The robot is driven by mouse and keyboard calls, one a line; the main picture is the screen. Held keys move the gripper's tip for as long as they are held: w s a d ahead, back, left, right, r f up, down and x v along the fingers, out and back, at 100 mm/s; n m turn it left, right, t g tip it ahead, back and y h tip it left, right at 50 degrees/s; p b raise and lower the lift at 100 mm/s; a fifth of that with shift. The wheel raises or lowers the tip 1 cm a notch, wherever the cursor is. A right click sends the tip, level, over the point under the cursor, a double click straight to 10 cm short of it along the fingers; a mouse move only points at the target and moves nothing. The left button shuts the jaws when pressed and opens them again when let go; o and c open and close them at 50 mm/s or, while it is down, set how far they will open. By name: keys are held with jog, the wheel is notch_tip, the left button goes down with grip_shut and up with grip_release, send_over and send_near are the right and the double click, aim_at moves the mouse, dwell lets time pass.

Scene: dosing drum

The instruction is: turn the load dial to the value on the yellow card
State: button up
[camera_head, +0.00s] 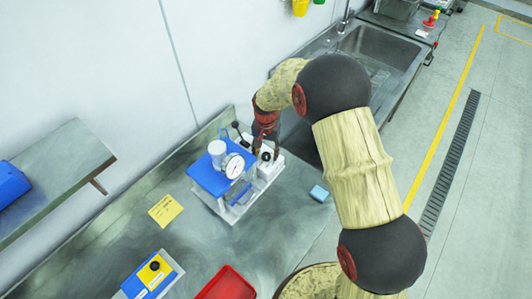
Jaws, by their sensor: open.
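A yellow card (165,210) lies on the steel bench left of a blue and white machine; its writing is too small to read. The machine (209,180) carries a white cylinder and a round white dial face (234,166) with a dark pointer, whose reading I cannot make out. A blue and white box (150,279) at the front has a black knob on a yellow plate (155,268). I cannot tell which of these is the load dial. My red and dark gripper (264,151) is open at the machine's back right, close to a black knob; contact cannot be told.
A red tray (226,285) lies at the bench's front edge. A small light-blue block (319,193) sits right of the machine. A sink (378,49) is at the back right, and a raised shelf (62,179) is at the left. The bench around the card is clear.

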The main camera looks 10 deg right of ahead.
aim_at(266, 155)
notch_tip(266, 155, up, 12)
dwell(0.7)
dwell(0.4)
jog(key=s+d+r+n+t+b, duration=0.1)
jog(key=s+d+r+t+b, duration=0.1)
jog(key=s, duration=0.8)
jog(key=s+d+r+n+t+b, duration=0.1)
jog(key=s+d+r+b, duration=0.3)
jog(key=s, duration=0.7)
jog(key=s+d+r+n+t+b, duration=0.2)
jog(key=s+d+r, duration=0.3)
jog(key=s, duration=0.5)
jog(key=shift+s+d+r+t+b, duration=0.2)
jog(key=shift+d+r+t+b, duration=0.1)
jog(key=shift+d+b, duration=0.4)
jog(key=shift+c, duration=0.3)
